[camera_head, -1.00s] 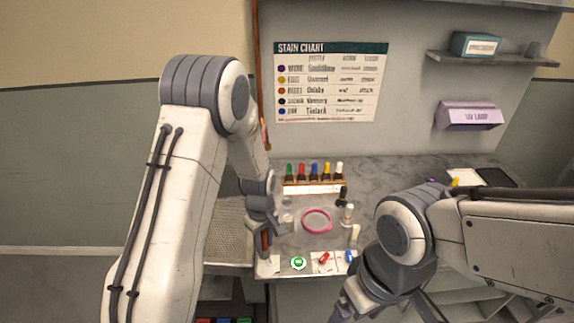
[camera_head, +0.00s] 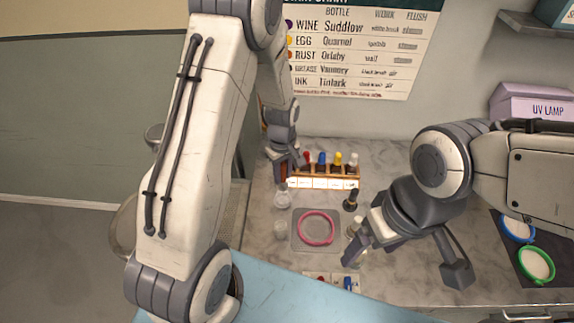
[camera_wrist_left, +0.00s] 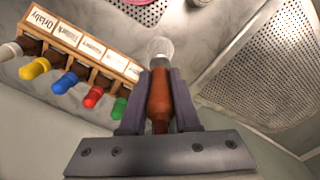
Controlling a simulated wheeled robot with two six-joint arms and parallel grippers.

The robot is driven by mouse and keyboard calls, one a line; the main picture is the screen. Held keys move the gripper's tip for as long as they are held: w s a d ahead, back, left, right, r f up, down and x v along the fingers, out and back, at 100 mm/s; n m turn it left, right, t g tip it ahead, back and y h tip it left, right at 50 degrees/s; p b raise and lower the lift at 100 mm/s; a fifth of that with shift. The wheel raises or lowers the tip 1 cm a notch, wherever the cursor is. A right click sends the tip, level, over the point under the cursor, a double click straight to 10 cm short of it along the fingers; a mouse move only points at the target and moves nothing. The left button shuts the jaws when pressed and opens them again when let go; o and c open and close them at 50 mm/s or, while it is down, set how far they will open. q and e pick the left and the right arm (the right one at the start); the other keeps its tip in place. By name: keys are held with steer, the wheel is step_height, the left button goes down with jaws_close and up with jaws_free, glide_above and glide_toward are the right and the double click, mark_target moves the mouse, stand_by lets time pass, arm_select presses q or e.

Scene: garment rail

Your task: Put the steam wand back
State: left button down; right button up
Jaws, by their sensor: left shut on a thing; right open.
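I cannot tell whether this tool is the steam wand. In the head view the gripper is at the left end of the bottle rack (camera_head: 322,183); in the left wrist view the tool's tip points away from the jaws, to the right of the rack (camera_wrist_left: 80,45). My right gripper (camera_head: 405,264) is open and empty over the counter's front part, its fingers spread wide. No other wand is clear to see.
A pink ring (camera_head: 316,213) lies on a grey square tray. Small jars (camera_head: 281,198) and a dark bottle (camera_head: 351,199) stand nearby. A perforated metal surface (camera_wrist_left: 262,70) lies beside the rack. Blue (camera_head: 518,238) and green rings lie at the right. A UV lamp box (camera_head: 535,108) is on the wall.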

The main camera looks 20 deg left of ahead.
mark_target(284, 184)
arm_select(q)
steer(key=shift+d+f+b, duration=0.1)
steer(key=shift+f+b, duration=1.6)
steer(key=shift+f, duration=0.45)
steer(key=shift+s+f, duration=0.1)
steer(key=shift+f, duration=0.5)
steer(key=shift+f+b, duration=0.45)
steer(key=shift+b, duration=0.15)
steer(key=shift+f, duration=0.25)
stand_by(0.5)
steer(key=shift+c, duration=1.2)
jaws_free()
steer(key=shift+r, duration=0.1)
